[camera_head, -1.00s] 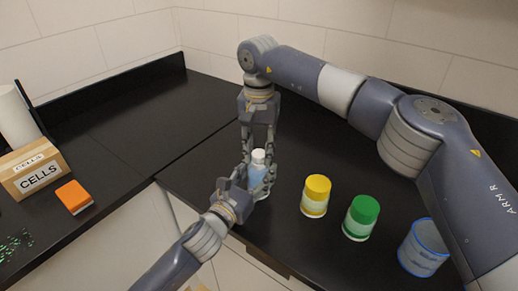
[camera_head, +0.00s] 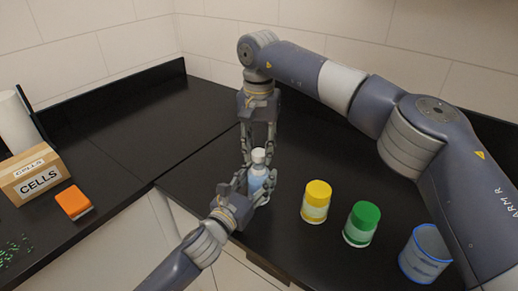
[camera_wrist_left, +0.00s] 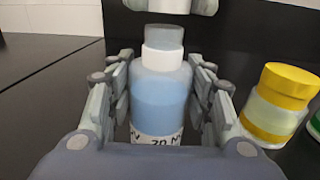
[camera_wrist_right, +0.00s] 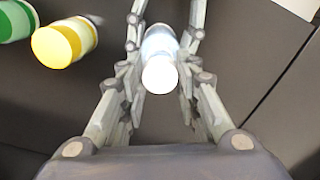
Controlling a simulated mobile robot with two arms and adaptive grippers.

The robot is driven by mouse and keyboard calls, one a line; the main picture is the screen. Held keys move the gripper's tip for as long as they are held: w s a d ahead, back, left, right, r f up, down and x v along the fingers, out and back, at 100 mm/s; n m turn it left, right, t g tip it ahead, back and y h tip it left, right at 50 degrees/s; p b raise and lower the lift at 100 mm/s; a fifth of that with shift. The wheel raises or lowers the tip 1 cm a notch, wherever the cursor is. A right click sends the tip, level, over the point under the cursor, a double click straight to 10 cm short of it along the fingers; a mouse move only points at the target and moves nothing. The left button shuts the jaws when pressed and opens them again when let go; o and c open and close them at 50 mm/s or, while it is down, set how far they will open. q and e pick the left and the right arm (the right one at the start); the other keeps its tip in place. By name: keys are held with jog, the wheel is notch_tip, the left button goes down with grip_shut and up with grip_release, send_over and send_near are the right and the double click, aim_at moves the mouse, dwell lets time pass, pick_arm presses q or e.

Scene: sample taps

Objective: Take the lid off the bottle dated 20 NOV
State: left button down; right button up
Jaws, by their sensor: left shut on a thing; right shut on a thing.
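A small bottle with blue contents (camera_head: 258,181) stands on the dark bench. In the left wrist view, the bottle (camera_wrist_left: 158,100) is upright and its partly cut-off label shows "20 N". My left gripper (camera_head: 255,183) is shut on the bottle's body, a finger on each side. My right gripper (camera_head: 259,150) comes down from above, shut on the lid (camera_wrist_right: 160,75).
A yellow-lidded jar (camera_head: 316,201), a green-lidded jar (camera_head: 361,223) and a blue-rimmed clear container (camera_head: 425,254) stand to the right. A "CELLS" box (camera_head: 37,177) and an orange box (camera_head: 74,202) are on the left bench. The bench behind the bottle is clear.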

aim_at(259, 152)
jog(key=shift+r, duration=2)
pick_arm(q)
jog(key=c, duration=0.7)
grip_release()
jog(key=shift+s, duration=0.1)
jog(key=v, duration=1.2)
jog(key=shift+a, duration=0.1)
